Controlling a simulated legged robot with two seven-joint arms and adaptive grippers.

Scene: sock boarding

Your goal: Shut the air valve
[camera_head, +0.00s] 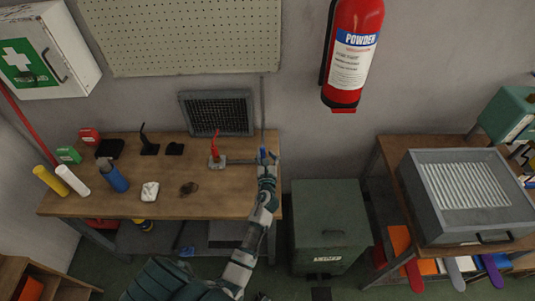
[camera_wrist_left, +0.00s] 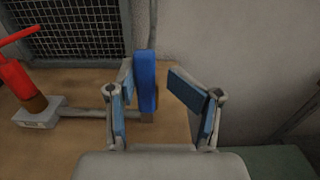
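The air valve appears to be the blue lever (camera_wrist_left: 147,80) standing upright on a thin grey pipe at the right end of the workbench; a bit of blue also shows in the head view (camera_head: 263,153). My left gripper (camera_head: 267,160) is at this lever. In the left wrist view my left gripper (camera_wrist_left: 160,103) has its fingers spread wide. My right gripper is not in view.
A red-handled tool on a grey base (camera_head: 217,160) stands left of the lever, joined to the pipe. A dark mesh grille (camera_head: 217,112) is behind. The wooden workbench (camera_head: 215,205) holds several small items at left. A green cabinet (camera_head: 330,225) stands at right.

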